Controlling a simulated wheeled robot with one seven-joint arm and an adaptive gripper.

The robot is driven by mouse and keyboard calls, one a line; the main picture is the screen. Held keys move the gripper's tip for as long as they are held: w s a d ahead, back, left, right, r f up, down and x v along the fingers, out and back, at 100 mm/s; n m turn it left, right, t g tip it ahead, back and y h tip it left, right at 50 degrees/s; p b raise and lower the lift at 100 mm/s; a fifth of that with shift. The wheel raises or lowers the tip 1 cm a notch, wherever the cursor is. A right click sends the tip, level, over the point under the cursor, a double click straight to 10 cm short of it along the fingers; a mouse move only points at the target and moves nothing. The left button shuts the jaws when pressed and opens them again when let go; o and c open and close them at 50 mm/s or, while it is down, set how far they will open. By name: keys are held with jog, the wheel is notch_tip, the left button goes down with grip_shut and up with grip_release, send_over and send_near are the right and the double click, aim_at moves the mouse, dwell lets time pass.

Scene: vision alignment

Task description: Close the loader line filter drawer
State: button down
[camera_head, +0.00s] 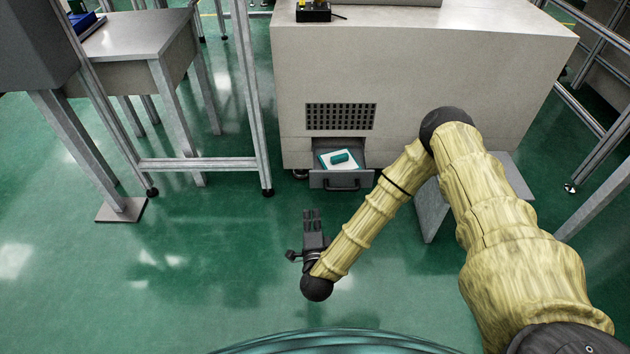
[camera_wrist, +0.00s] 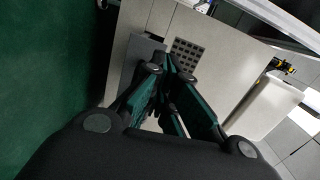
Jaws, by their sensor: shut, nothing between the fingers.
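The filter drawer (camera_head: 342,180) is pulled out at the bottom of a beige cabinet (camera_head: 430,75), below a dark vent grille (camera_head: 340,116). It is grey with a dark handle on its front. Inside lie a white sheet and a green block (camera_head: 340,158). My gripper (camera_head: 312,214) is in front of the drawer, a little to its left, apart from it. Its fingers point toward the cabinet and are shut and empty. In the wrist view, my fingers (camera_wrist: 166,75) hide part of the cabinet front, and the vent grille (camera_wrist: 187,55) shows beyond them.
A metal table (camera_head: 130,35) and frame posts stand to the left of the cabinet. A grey panel (camera_head: 432,210) stands right of the drawer, behind my arm. Metal rails run along the right side. Green floor (camera_head: 190,260) is clear in front and to the left.

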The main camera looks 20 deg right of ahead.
jog(key=d+m+h, duration=0.1)
jog(key=b, duration=0.8)
send_near(315, 173)
jog(key=x, duration=0.6)
jog(key=shift+w, duration=0.1)
jog(key=shift+w+d, duration=0.15)
jog(key=shift+w, duration=0.25)
